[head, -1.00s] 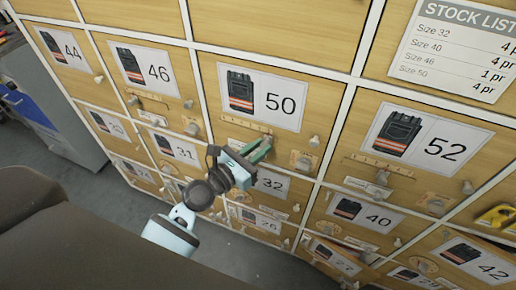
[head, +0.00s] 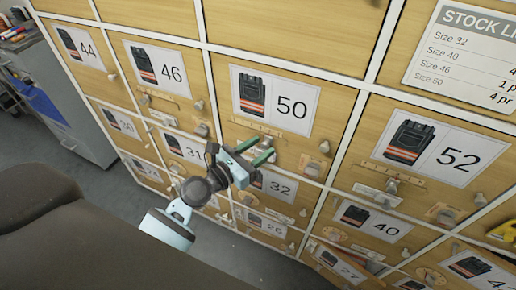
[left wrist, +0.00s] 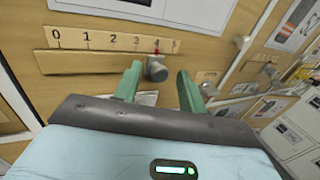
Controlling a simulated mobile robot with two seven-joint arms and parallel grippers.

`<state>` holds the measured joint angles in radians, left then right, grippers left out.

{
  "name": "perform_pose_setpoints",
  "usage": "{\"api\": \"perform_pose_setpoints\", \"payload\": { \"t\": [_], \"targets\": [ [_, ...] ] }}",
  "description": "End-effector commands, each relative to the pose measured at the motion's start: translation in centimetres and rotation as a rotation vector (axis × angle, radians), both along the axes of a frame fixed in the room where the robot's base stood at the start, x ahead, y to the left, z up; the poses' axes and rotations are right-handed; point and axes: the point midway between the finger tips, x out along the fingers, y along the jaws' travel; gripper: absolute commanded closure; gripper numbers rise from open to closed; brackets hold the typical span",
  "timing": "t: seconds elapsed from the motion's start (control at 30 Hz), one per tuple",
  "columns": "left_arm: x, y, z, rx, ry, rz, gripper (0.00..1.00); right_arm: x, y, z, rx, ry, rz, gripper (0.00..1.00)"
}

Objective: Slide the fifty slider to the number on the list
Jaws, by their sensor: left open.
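The size 50 drawer (head: 222,75) carries a label with a picture of a dark garment with orange bands. Below the label is its slider scale (left wrist: 97,40), marked 0 to 5 in the left wrist view. The grey slider knob (left wrist: 156,69) has a red pointer that stands at about 4. My left gripper (head: 266,152) is open; in the left wrist view its green fingertips (left wrist: 158,88) are on either side of the knob, and contact cannot be told. The stock list (head: 480,52) at the upper right reads 4 pr for size 50. My right gripper is out of view.
Neighbouring drawers for sizes 46 (head: 122,50), 52 (head: 376,118) and 32 (head: 250,189) have their own knobs and plates close by. A grey cabinet (head: 85,115) stands at the left.

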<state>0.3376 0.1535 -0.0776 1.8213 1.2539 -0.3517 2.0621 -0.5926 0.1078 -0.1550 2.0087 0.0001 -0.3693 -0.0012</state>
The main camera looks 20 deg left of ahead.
Motion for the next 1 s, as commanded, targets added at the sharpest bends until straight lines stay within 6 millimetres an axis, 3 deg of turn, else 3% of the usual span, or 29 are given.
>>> {"api": "perform_pose_setpoints", "payload": {
  "t": [0.17, 0.63, 1.0],
  "targets": [
    [-0.5, 0.2, -0.1, 0.000, 0.001, 0.000, 0.59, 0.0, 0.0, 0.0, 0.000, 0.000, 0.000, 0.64],
    [-6.4, 2.9, -0.2, 0.001, 0.003, 0.000, 0.59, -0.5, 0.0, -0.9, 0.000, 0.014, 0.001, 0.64],
    [-7.1, 3.3, 0.0, 0.000, 0.000, 0.000, 0.59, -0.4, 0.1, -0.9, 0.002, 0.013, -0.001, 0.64]
  ]
}}
